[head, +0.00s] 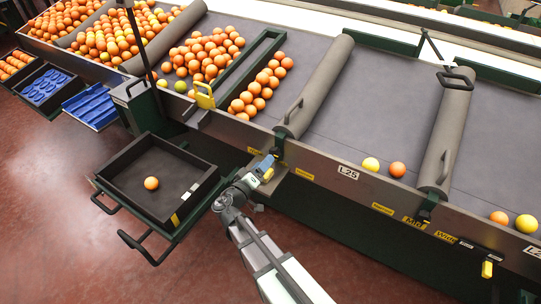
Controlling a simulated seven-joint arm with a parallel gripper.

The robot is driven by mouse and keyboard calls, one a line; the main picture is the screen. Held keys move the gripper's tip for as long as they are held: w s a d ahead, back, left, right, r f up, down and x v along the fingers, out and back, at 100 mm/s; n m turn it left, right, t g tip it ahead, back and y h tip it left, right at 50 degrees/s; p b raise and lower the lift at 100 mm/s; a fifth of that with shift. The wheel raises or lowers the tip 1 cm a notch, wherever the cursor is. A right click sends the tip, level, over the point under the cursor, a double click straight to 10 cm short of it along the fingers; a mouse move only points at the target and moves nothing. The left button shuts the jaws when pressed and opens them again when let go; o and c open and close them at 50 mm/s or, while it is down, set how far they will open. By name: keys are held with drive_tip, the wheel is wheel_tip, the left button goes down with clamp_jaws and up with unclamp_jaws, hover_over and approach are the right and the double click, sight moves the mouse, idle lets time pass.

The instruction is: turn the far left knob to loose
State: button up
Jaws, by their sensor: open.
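My gripper (266,168) is at the front rail of the sorting table, at the lower end of the middle roller. It is open; its jaws are small here and I see no object held in them. A dark knob (279,143) at that roller's lower end is just above the gripper and partly hidden; I cannot tell whether they touch. Another dark knob (428,208) sits under the right roller, beside yellow labels reading Mid (413,223) and Wide (445,237). The setting of the knob near my gripper is not readable.
A black tray (118,163) with one orange (151,183) stands left of my arm. The table's front rail (346,172) runs diagonally. A yellow handle (487,269) sticks out at lower right. Many oranges (210,52) lie on the upper left table. Open floor is at lower left.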

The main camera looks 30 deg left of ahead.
sight(272, 154)
drive_tip(key=shift+w, duration=2.9)
drive_tip(key=c, duration=1.1)
